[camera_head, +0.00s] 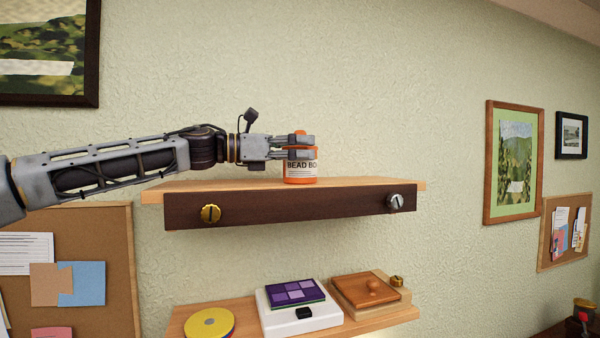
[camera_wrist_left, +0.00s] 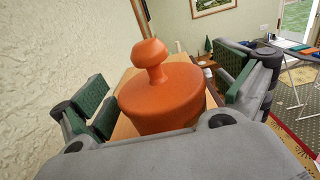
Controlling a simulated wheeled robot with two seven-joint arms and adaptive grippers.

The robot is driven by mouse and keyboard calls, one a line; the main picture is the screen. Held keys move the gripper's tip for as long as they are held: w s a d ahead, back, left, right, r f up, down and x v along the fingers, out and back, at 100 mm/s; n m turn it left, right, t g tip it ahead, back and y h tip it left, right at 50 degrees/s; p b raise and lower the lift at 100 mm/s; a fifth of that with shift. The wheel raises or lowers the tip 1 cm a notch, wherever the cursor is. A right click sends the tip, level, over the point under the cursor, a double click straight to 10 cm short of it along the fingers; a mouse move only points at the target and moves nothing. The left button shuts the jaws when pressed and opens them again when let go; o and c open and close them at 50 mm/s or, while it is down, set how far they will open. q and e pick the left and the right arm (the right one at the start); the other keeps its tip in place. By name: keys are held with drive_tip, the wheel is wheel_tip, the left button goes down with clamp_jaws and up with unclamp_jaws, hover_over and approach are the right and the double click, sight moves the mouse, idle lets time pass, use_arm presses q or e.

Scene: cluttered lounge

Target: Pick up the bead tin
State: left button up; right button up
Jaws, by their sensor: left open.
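The bead tin (camera_head: 300,168) is a small orange tin with a white label reading "BEAD BO…" and a knob on its lid. It stands upright on the upper wall shelf (camera_head: 350,186). My left gripper (camera_head: 305,146) reaches in from the left at the height of the tin's upper part. In the left wrist view the tin's orange lid (camera_wrist_left: 165,92) and knob lie between the two green-padded fingers of the open left gripper (camera_wrist_left: 168,92). Gaps show on both sides of the lid. The tin's lower part is hidden in that view. My right gripper is not in view.
The upper shelf has a dark front with a brass knob (camera_head: 211,213) and a silver knob (camera_head: 395,203). A lower shelf holds a yellow disc (camera_head: 209,323), a white box with a purple top (camera_head: 297,306) and a wooden box (camera_head: 369,292). The upper shelf right of the tin is clear.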

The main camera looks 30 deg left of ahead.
use_arm(q)
drive_tip(key=shift+c, duration=0.2)
drive_tip(key=c, duration=1.7)
drive_tip(key=shift+r, duration=0.1)
drive_tip(key=shift+r+b, duration=0.55)
drive_tip(key=shift+r, duration=4.4)
